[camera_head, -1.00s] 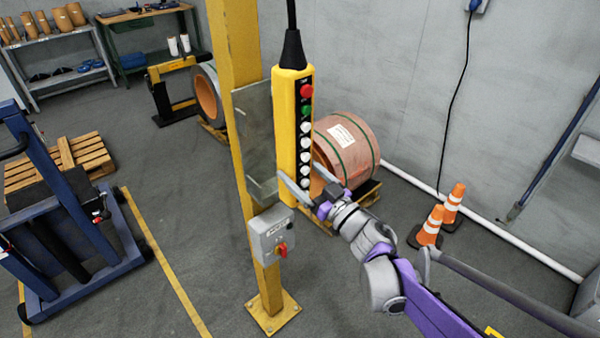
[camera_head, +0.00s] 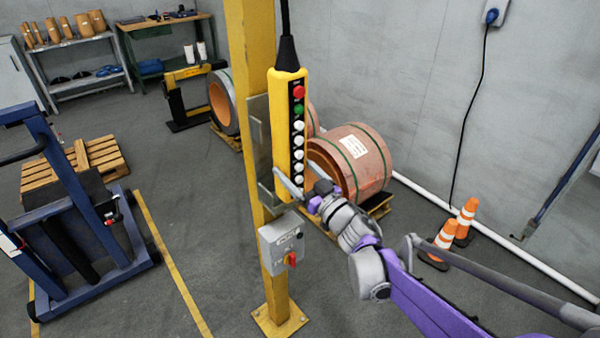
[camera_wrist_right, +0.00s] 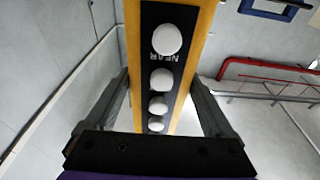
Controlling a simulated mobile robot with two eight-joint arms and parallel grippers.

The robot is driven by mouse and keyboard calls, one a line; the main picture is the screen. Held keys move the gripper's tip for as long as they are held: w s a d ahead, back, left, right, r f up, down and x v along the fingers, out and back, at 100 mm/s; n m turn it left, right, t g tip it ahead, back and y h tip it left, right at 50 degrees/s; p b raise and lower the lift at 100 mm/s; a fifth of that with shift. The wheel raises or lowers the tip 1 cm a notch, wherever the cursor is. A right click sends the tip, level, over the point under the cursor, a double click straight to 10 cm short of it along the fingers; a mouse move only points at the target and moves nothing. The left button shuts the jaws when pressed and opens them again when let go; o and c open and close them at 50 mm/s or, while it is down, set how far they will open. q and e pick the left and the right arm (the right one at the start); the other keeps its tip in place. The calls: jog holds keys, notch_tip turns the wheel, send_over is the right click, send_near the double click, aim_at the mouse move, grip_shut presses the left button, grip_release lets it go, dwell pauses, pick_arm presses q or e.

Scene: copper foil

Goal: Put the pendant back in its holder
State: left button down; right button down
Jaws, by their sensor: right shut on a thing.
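The yellow pendant (camera_head: 283,130) hangs upright from a black cable, with a red, a green and several white buttons on its black face. My right gripper (camera_head: 297,188) is shut on its lower end; in the right wrist view the pendant (camera_wrist_right: 203,50) lies between the two fingers (camera_wrist_right: 165,100). The grey metal holder (camera_head: 256,135) is fixed to the yellow post (camera_head: 243,60). In the head view the pendant is in front of the holder and hides much of it; I cannot tell whether they touch. My left gripper is not in view.
A grey switch box (camera_head: 282,243) with a red knob is on the post below the holder. A copper foil coil (camera_head: 365,165) sits on a pallet behind. Orange cones (camera_head: 466,220) stand at right. A blue cart (camera_head: 75,215) is at left.

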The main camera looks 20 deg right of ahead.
jog(key=shift+w+a+f, duration=0.1)
jog(key=shift+w+a, duration=0.15)
jog(key=shift+w, duration=0.45)
jog(key=shift+w+a+f, duration=0.1)
jog(key=shift+w+a, duration=0.15)
jog(key=shift+w, duration=0.4)
jog(key=shift+w+a+f, duration=0.1)
jog(key=shift+w+a, duration=0.15)
jog(key=shift+w, duration=0.45)
jog(key=shift+w+f+b, duration=0.15)
jog(key=shift+f+b, duration=0.35)
jog(key=shift+f, duration=0.05)
jog(key=shift+f+b, duration=0.7)
jog(key=shift+f, duration=0.25)
grip_release()
